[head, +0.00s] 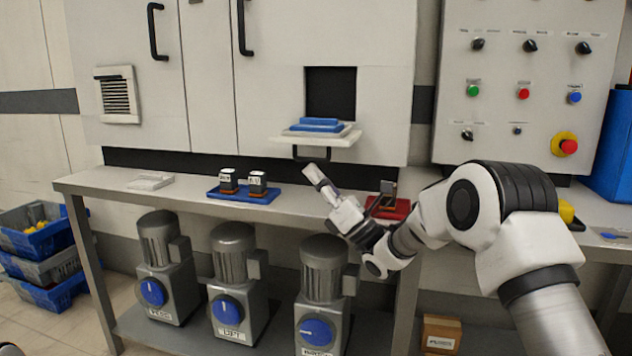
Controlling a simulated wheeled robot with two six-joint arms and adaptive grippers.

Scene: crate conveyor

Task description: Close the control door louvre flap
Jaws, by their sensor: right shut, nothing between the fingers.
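A small white louvre (117,96) with dark slats is set in the left cabinet door; whether its slats stand open or shut is too small to tell. Further right, a cabinet panel has a dark square opening (330,93). Below it a white drop-down flap (345,139) sticks out roughly level, with a black handle under its front edge and blue flat items (319,125) on top. My right gripper (316,178) is shut and empty, pointing up and left just below this flap and apart from it. My left gripper is not in view.
The bench (105,180) under the cabinet carries a blue tray (243,195) with two small blocks and a red tray (402,210) beside my right arm. A control panel (545,60) with buttons is at right. Motors (232,262) stand below. Crates (38,232) are at left.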

